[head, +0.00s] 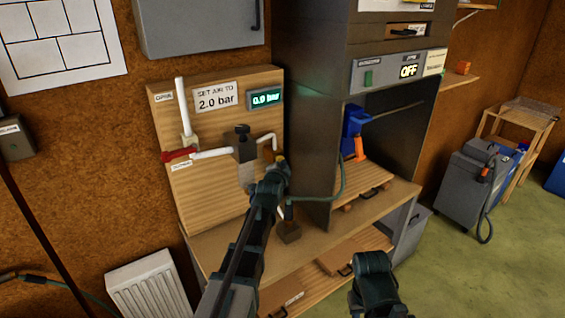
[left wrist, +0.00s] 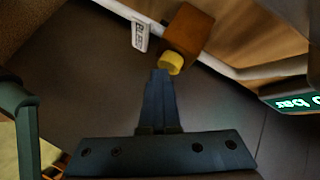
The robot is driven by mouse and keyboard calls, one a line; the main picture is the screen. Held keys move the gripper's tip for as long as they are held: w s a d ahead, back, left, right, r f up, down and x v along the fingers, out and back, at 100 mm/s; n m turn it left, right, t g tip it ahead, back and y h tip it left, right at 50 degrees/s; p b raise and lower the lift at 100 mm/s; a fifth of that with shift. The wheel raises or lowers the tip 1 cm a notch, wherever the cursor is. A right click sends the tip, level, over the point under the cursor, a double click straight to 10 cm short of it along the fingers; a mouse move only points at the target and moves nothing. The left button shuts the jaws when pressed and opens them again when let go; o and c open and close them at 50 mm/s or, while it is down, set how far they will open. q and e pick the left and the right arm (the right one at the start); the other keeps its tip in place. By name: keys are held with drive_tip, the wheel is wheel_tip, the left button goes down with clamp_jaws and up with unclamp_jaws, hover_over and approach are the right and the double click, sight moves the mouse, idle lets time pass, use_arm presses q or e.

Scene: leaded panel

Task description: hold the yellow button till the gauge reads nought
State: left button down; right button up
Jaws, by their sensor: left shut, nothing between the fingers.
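The yellow button (left wrist: 170,63) sticks out of a brown block (left wrist: 189,30) in the left wrist view; in the head view a small bit of the yellow button (head: 281,158) shows at my gripper's tip. My left gripper (left wrist: 160,76) is shut and empty, its fingertips right at the button. I cannot tell whether they touch it or press it in. The gauge (head: 265,97) on the wooden board has green digits that seem to read 0.9 bar; it is partly cut off in the left wrist view (left wrist: 296,102). My right gripper's fingers do not show.
The board (head: 205,205) carries a sign (head: 217,97) reading "SET AIR TO 2.0 bar", white pipes, a red lever (head: 178,155) and a black knob (head: 242,130). A grey cabinet (head: 310,120) stands close on the right. A white radiator (head: 150,288) is below left.

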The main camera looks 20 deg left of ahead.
use_arm(q)
drive_tip(key=shift+d, duration=0.1)
drive_tip(key=shift+s+d, duration=0.6)
drive_tip(key=shift+d, duration=0.05)
drive_tip(key=shift+s+d, duration=0.8)
drive_tip(key=shift+d, duration=0.2)
drive_tip(key=shift+s+d, duration=0.75)
drive_tip(key=shift+d, duration=0.25)
drive_tip(key=s+d+f+n+g+h, duration=0.1)
drive_tip(key=s+d+f+n+g, duration=0.3)
drive_tip(key=s+d+f+g, duration=0.75)
drive_tip(key=s, duration=0.6)
drive_tip(key=s+d+f+n+g, duration=0.1)
drive_tip(key=s+d+f+g, duration=0.1)
drive_tip(key=s, duration=0.6)
drive_tip(key=s+d+f+n+g, duration=0.1)
drive_tip(key=s+d+f+g, duration=0.1)
drive_tip(key=s, duration=0.6)
drive_tip(key=shift+s+d+f, duration=0.2)
drive_tip(key=shift+s+f, duration=0.1)
drive_tip(key=shift+f, duration=0.4)
